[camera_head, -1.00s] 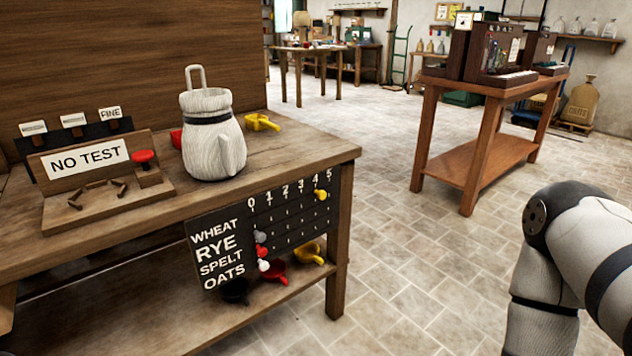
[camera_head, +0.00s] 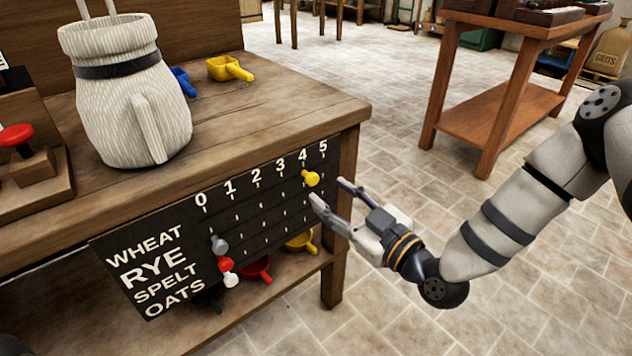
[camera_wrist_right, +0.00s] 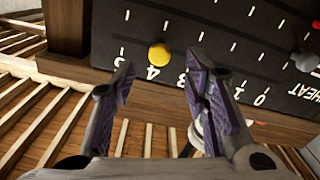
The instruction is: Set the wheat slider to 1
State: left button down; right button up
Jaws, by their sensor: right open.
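The dark slider board (camera_head: 150,246) hangs on the front of the workbench, with rows for WHEAT, RYE, SPELT and OATS and a scale from 0 to 5. The yellow wheat knob (camera_head: 311,178) stands at 4 in the top row. My right gripper (camera_head: 329,192) is open and empty, just right of the yellow knob, fingers towards the board. In the right wrist view the yellow knob (camera_wrist_right: 158,54) appears ahead, between the open fingers (camera_wrist_right: 160,76), and does not look gripped. My left gripper is not in view.
Grey (camera_head: 218,244), red (camera_head: 225,264) and white (camera_head: 231,280) knobs stand near 0 in the lower rows. Scoops lie on the shelf below the board. A striped jug (camera_head: 130,100) and a yellow scoop (camera_head: 229,69) are on the benchtop.

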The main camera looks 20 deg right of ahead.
aim_at(314, 182)
jog(key=x, duration=0.5)
jog(key=shift+w+b, duration=0.3)
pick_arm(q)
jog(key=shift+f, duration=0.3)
pick_arm(e)
grip_shut()
jog(key=shift+a, duration=0.1)
